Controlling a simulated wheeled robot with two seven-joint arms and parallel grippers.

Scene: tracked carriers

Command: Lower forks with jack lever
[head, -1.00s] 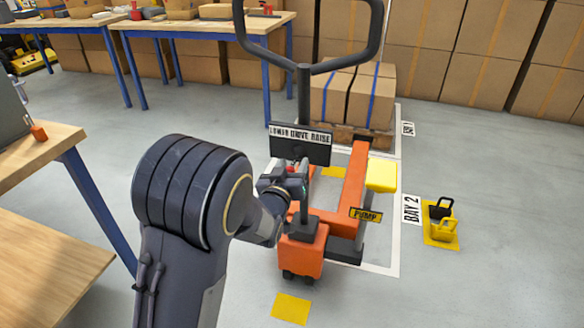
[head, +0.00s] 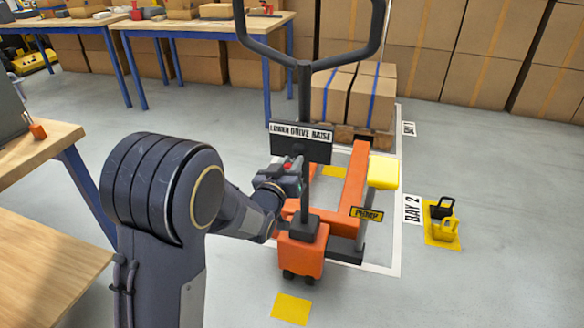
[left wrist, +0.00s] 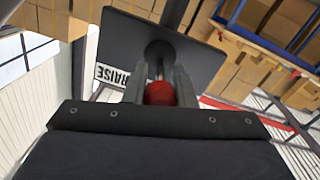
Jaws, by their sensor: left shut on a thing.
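The orange pallet jack (head: 303,250) stands on the floor with its dark handle loop (head: 305,62) upright. A black plate labelled LOWER DRIVE RAISE (head: 301,142) is fixed on its column. My left gripper (head: 294,170) is at the plate's lower left, shut on the red knob of the jack lever. In the left wrist view the red knob (left wrist: 160,94) sits between the two fingers, with the black plate (left wrist: 155,45) and part of the word RAISE behind it. The lever's stem is mostly hidden in the head view. My right gripper is not in view.
A yellow-topped pedal (head: 383,172) with a PUMP sign (head: 366,213) stands right of the jack. Boxes on a pallet (head: 362,133) are behind it. A wooden table (head: 40,262) is at left.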

